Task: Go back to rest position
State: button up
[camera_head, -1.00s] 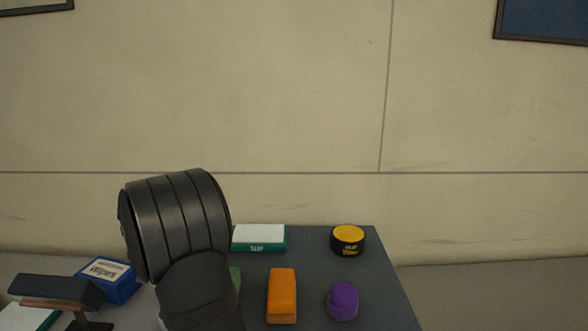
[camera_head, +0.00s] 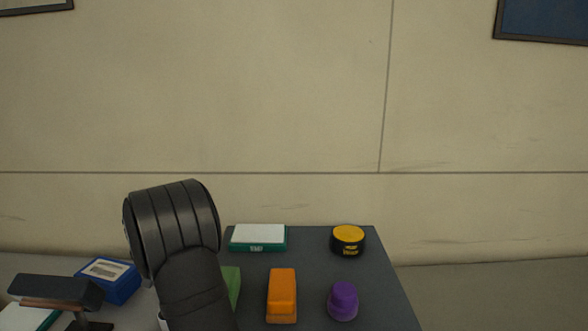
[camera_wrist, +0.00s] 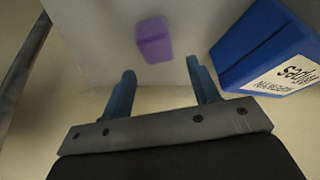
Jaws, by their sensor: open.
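My gripper (camera_wrist: 163,88) shows in the wrist view with its two blue fingers apart and nothing between them. A purple block (camera_wrist: 154,40) lies beyond the fingertips on a pale surface, apart from them. A blue box with a white label (camera_wrist: 268,50) stands to the right of the right finger. In the head view my dark arm rises at the lower left. The gripper itself cannot be made out there.
A dark grey mat or tabletop (camera_head: 310,262) holds a white and green box (camera_head: 258,238), a yellow-topped black tin (camera_head: 347,240), an orange block (camera_head: 282,295), a purple item (camera_head: 343,300) and a partly hidden green item (camera_head: 232,287). A blue wipes box (camera_head: 108,280) and a dark-topped brush-like item (camera_head: 55,291) are left.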

notch_tip(320, 180, up, 24)
jog(key=w+d+m+h, duration=0.1)
jog(key=w+d+m, duration=0.2)
jog(key=d, duration=1.6)
jog(key=w+d+m+h, duration=0.1)
jog(key=w+d+m, duration=0.3)
jog(key=d, duration=1.4)
jog(key=shift+w+d+r+h, duration=0.2)
jog(key=shift+d+h, duration=0.15)
jog(key=shift+h, duration=0.05)
